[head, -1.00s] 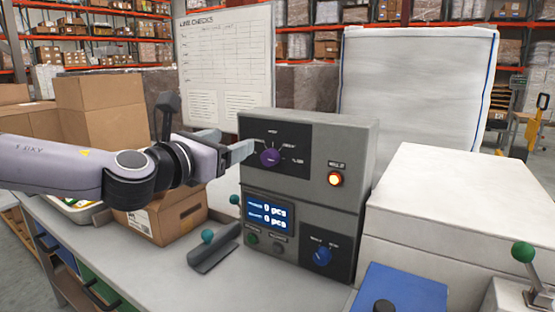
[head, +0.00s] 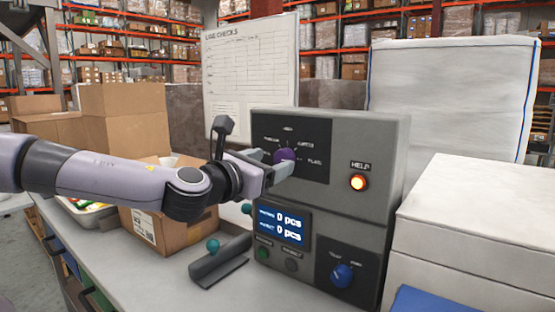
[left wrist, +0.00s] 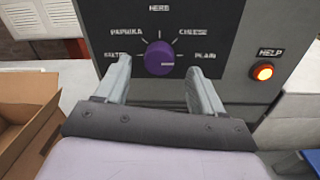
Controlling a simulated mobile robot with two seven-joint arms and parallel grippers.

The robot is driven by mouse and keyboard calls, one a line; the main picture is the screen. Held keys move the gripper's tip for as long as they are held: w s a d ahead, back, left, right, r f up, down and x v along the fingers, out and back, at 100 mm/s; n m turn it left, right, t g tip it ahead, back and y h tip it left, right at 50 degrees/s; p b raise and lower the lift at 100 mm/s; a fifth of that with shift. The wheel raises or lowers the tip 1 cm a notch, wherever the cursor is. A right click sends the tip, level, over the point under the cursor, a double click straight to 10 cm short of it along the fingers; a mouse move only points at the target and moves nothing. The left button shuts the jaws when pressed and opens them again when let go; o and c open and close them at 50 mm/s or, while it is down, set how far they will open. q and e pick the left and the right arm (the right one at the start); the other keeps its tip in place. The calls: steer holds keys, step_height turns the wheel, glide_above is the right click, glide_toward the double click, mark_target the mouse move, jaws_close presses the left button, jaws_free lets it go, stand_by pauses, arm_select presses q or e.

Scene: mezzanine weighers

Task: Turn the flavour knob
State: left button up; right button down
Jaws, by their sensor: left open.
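The flavour knob (head: 285,156) is a purple dial on the black upper panel of a grey control box (head: 343,204). In the left wrist view the purple knob (left wrist: 159,58) has labels around it, among them PAPRIKA, HERB, CHEESE and PLAIN. Its light mark points right, towards PLAIN. My left gripper (head: 276,166) is in front of the knob. In the left wrist view its open fingers (left wrist: 158,75) stand either side of the knob, with a gap on both sides. In the head view the gripper partly hides the knob. My right gripper is not in view.
A lit orange HELP button (head: 358,183) is right of the knob. A blue knob (head: 342,275) and a display (head: 281,223) are below. An open cardboard box (head: 168,225) stands left of the control box. A white case (head: 475,240) stands at right.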

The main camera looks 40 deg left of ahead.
mark_target(281, 158)
arm_select(q)
steer(key=shift+w+a, duration=0.15)
steer(key=shift+w, duration=0.7)
steer(key=shift+w+a, duration=0.1)
steer(key=shift+w, duration=0.75)
steer(key=c, duration=1.1)
